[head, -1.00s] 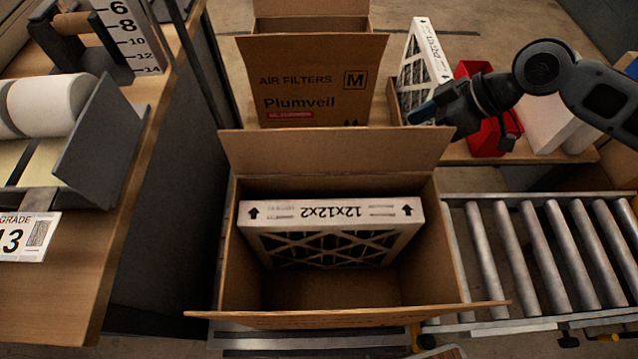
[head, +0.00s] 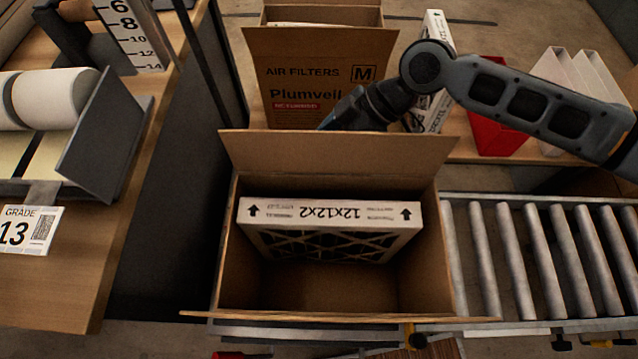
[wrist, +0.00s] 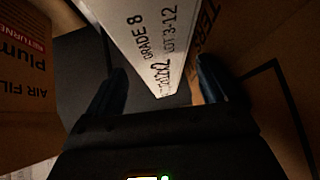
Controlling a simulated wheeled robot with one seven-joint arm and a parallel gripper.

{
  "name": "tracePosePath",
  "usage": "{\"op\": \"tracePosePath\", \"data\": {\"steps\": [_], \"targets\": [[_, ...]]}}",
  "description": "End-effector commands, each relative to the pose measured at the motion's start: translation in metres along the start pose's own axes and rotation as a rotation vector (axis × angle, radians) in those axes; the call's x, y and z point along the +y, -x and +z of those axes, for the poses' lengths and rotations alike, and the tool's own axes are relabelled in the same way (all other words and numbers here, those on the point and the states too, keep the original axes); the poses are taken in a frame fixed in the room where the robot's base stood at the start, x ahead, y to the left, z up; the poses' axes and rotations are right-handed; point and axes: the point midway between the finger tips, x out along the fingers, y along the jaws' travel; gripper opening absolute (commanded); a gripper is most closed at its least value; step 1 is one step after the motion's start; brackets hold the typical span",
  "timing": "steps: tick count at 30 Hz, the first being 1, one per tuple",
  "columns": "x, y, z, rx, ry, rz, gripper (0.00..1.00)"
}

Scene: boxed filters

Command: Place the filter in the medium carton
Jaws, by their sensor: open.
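A white-edged filter marked 12x12x2 (head: 330,212) stands in the open front carton (head: 330,292), against its far side. The carton marked M (head: 310,80), labelled Air Filters Plumveil, stands behind it with its top open. My gripper (head: 338,117) is in front of the M carton's lower right, above the front carton's raised back flap. In the wrist view the fingers (wrist: 160,88) are apart. A white filter edge printed GRADE 8 and LOT 3-12 (wrist: 150,45) shows beyond and between them, and I cannot tell how far off it is.
Another filter (head: 437,105) stands behind my arm at the back right. A red bin (head: 495,135) and white upright panels (head: 570,75) are further right. A roller conveyor (head: 540,255) lies right of the front carton. A wooden bench (head: 80,290) is at left.

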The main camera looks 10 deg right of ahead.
Motion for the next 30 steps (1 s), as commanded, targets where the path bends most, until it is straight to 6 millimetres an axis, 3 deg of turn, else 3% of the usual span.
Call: {"op": "tracePosePath", "data": {"steps": [6, 15, 30], "targets": [[0.000, -0.027, -0.001, -0.002, -0.001, 0.000, 0.86], [0.000, -0.030, 0.000, -0.001, -0.001, 0.001, 0.84], [0.000, -0.030, 0.000, -0.001, -0.002, 0.001, 0.37]]}}
